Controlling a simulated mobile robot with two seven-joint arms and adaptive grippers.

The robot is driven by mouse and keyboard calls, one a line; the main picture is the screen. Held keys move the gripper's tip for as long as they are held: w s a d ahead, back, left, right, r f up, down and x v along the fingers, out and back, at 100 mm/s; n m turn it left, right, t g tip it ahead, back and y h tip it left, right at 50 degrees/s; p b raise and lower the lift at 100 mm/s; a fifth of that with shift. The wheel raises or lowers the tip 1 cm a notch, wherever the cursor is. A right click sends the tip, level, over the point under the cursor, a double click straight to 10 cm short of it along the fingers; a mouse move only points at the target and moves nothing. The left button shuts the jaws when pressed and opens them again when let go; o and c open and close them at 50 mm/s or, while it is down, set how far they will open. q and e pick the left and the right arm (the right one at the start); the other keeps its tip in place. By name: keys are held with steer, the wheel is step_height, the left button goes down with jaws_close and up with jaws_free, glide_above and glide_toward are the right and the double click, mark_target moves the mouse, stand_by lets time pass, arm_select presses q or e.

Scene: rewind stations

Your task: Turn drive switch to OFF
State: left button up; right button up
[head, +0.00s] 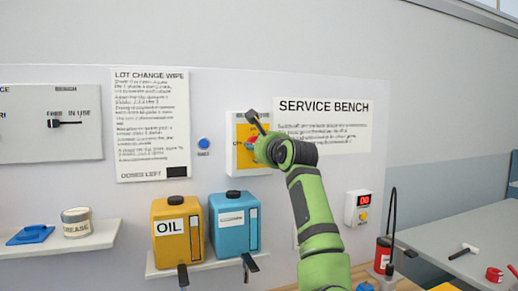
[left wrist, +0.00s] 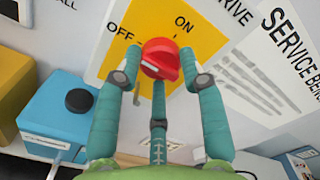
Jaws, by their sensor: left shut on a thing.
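The drive switch is a red knob (left wrist: 162,60) on a yellow plate (left wrist: 103,62), with OFF and ON printed above it in the left wrist view. In the head view the yellow plate (head: 242,131) sits in a white housing on the wall panel. My left gripper (head: 258,146) is at the knob, its green arm rising from the lower right. In the left wrist view my left gripper's teal fingers (left wrist: 161,66) are shut on the knob, one on each side. The knob's ridge seems to lean toward ON. My right gripper is out of view.
An oil can (head: 178,238) and a blue can (head: 232,228) stand on a shelf below the switch. A blue button (head: 204,144) is left of it. A grease tin (head: 77,222) stands further left. A grey table (head: 450,240) is at right.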

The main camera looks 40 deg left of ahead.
arm_select(q)
steer(key=shift+r+n, duration=0.3)
steer(key=shift+n, duration=0.1)
steer(key=o, duration=1.1)
steer(key=shift+o, duration=0.2)
steer(key=shift+a+f, duration=0.1)
steer(key=v, duration=1.2)
steer(key=shift+s, duration=0.1)
steer(key=shift+f, duration=0.1)
